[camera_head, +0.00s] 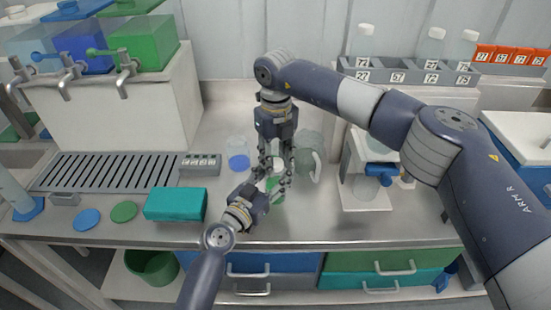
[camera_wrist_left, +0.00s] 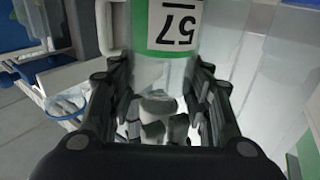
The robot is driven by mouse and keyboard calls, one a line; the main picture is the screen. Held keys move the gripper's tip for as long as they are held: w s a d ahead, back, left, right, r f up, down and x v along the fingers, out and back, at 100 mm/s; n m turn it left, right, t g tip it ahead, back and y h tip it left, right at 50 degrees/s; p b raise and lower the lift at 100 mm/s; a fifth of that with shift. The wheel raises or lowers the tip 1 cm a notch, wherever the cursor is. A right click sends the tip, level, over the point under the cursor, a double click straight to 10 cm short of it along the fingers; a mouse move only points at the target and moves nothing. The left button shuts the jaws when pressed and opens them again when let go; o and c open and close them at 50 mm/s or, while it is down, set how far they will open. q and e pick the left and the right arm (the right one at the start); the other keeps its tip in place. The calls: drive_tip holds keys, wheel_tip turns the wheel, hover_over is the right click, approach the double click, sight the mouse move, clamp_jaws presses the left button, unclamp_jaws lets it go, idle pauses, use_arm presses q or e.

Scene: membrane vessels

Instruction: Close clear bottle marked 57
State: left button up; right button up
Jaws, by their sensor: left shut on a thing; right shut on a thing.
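The clear bottle marked 57 (camera_wrist_left: 172,48) fills the upper middle of the left wrist view, with a white label, printed 57 upside down, on a green area. In the head view, its green part (camera_head: 273,184) shows between both grippers. My left gripper (camera_head: 272,190) is shut on the bottle from the front left; its fingers (camera_wrist_left: 165,95) lie along both sides. My right gripper (camera_head: 276,168) points down directly above the bottle, shut on a small white thing that looks like the cap (camera_head: 277,162). The fingers hide most of it, and I cannot tell whether it touches the bottle's neck.
A beaker with blue liquid (camera_head: 238,158) stands left of the grippers, and a clear jug (camera_head: 310,152) close to the right. A teal box (camera_head: 176,204), blue disc (camera_head: 87,219) and green disc (camera_head: 124,211) lie front left. A bottle rack (camera_head: 412,76) stands back right.

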drive_tip(key=shift+s+d+f, duration=0.2)
drive_tip(key=shift+s+f, duration=0.05)
drive_tip(key=shift+f, duration=0.45)
idle(1.0)
drive_tip(key=shift+r, duration=0.35)
idle(0.5)
drive_tip(key=shift+d+f, duration=0.1)
drive_tip(key=shift+f, duration=0.35)
idle(0.9)
drive_tip(key=shift+w, duration=0.15)
drive_tip(key=o, duration=0.4)
idle(0.7)
